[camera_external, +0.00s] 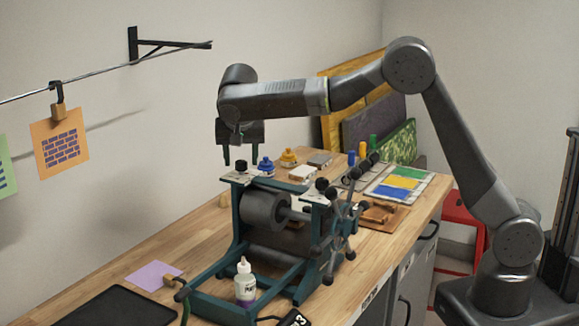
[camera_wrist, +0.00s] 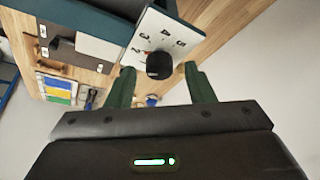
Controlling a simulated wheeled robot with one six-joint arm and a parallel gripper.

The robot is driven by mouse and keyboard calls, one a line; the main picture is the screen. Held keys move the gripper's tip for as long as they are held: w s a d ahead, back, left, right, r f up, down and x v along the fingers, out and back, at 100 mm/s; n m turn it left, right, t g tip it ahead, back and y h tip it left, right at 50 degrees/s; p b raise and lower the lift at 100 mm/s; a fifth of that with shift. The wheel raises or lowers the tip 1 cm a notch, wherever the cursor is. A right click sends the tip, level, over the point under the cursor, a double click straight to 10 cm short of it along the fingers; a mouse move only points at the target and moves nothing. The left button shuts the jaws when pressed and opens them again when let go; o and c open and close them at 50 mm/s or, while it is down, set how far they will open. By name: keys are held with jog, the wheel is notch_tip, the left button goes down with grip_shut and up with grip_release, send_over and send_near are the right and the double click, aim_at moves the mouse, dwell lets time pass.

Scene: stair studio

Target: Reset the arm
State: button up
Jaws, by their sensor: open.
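My gripper (camera_external: 239,156) points down over the left end of the printing press (camera_external: 236,225), close above the black knob (camera_external: 241,166) on its top plate. Its two green fingers are apart. In the wrist view my gripper (camera_wrist: 162,82) is open, and the black knob (camera_wrist: 159,65) on the numbered white plate (camera_wrist: 150,38) shows between the fingertips. I see nothing held. I cannot tell whether a finger touches the knob. My arm reaches across from the base at the right, raised and bent at the elbow.
Blue and yellow-capped bottles (camera_external: 266,167) stand behind the press. A white bottle with purple liquid (camera_external: 244,284) stands in front. Color sheets (camera_external: 399,183) lie at the right, near leaning boards (camera_external: 364,131). A wire with hanging cards (camera_external: 59,141) runs at the left. The air above the table's left part is clear.

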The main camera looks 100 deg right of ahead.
jog(key=shift+d+f, duration=0.1)
jog(key=shift+f, duration=0.25)
